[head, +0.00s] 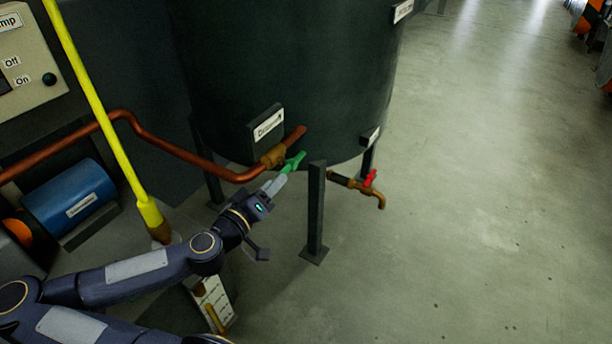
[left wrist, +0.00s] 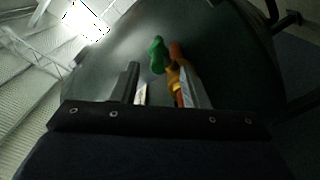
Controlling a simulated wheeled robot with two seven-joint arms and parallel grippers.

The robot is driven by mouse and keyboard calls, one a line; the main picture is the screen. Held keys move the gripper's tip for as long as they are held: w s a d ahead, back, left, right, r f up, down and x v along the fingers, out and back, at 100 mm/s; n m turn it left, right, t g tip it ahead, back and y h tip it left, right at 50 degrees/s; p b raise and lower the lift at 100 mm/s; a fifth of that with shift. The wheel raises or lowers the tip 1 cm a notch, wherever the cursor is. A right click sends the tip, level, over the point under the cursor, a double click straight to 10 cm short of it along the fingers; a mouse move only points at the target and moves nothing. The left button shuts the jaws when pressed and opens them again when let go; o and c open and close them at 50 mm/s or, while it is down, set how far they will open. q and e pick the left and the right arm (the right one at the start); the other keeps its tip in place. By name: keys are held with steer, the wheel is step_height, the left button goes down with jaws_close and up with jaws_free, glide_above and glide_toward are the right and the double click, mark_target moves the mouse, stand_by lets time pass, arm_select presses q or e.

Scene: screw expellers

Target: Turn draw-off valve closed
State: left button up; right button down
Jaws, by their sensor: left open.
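A brass valve (head: 273,156) with a green handle (head: 293,161) sits on the copper pipe at the lower side of the dark tank. A label plate (head: 267,123) stands just above it; its text is hard to read. My left gripper (head: 274,183) is open, just below and left of the green handle. In the left wrist view the green handle (left wrist: 156,54) shows ahead, between and beyond the fingers (left wrist: 156,75), and the brass valve body (left wrist: 174,76) lies by the right finger. Contact cannot be told. My right gripper is not in view.
A brass tap with a red handle (head: 370,178) sticks out farther right under the dark tank (head: 300,60). A tank leg (head: 316,210) stands right of my gripper. A yellow pole (head: 95,100), copper pipe (head: 180,150) and blue motor (head: 70,195) are at left. The floor at right is clear.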

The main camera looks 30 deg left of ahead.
mark_target(290, 167)
arm_select(q)
steer(key=w, duration=0.2)
steer(key=w+b, duration=0.1)
steer(key=w, duration=0.2)
steer(key=w+b, duration=0.1)
steer(key=w, duration=0.1)
steer(key=shift+w+d, duration=0.25)
steer(key=shift+d, duration=0.05)
